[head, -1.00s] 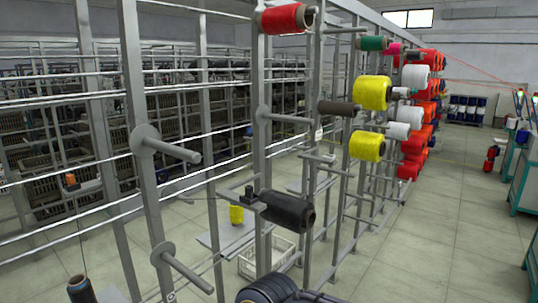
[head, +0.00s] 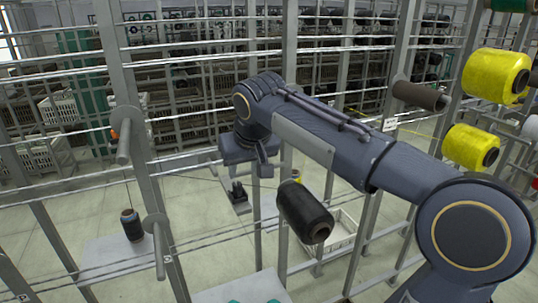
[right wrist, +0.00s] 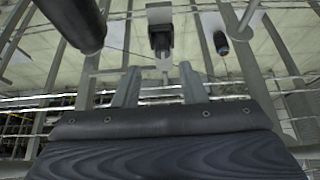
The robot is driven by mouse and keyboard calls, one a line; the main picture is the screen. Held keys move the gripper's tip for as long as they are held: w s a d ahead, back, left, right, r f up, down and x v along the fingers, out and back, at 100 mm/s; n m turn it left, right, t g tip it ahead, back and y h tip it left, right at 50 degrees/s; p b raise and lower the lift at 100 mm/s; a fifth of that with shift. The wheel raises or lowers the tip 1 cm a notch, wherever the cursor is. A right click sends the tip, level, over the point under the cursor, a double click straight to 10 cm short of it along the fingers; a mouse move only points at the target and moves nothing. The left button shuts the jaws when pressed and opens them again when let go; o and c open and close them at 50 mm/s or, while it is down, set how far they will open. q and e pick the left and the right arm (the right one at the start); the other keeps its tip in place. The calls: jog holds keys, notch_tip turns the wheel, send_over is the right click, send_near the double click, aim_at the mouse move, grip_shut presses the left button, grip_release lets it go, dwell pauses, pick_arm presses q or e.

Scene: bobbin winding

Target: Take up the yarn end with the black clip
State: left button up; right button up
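The black clip (head: 238,193) sits on a grey bracket of the rack, left of a black bobbin (head: 305,212). In the right wrist view the clip (right wrist: 160,40) is beyond my fingertips, near the top middle. A thin dark yarn shows faintly near it; I cannot make out its end. My right gripper (head: 262,166) is above the clip and to its right, apart from it. In the right wrist view the right gripper's fingers (right wrist: 161,84) are spread, with nothing held between them. My left gripper is not in view.
A small dark spool (head: 132,226) stands at left, also seen in the right wrist view (right wrist: 221,43). Grey pegs (head: 124,142) and rack posts stand around the arm. Yellow bobbins (head: 470,147) hang at right. A white crate (head: 345,232) is on the floor.

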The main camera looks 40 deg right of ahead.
aim_at(238, 186)
jog(key=b+x, duration=0.4)
jog(key=x, duration=0.3)
jog(key=shift+w+a+f, duration=0.15)
jog(key=shift+w+f, duration=0.1)
jog(key=shift+w+f+b, duration=0.35)
jog(key=shift+f, duration=0.2)
jog(key=shift+c, duration=0.2)
jog(key=c, duration=0.7)
notch_tip(238, 186, up, 5)
jog(key=p, duration=0.4)
jog(key=shift+f, duration=0.15)
jog(key=shift+c, duration=0.3)
jog(key=shift+f, duration=0.1)
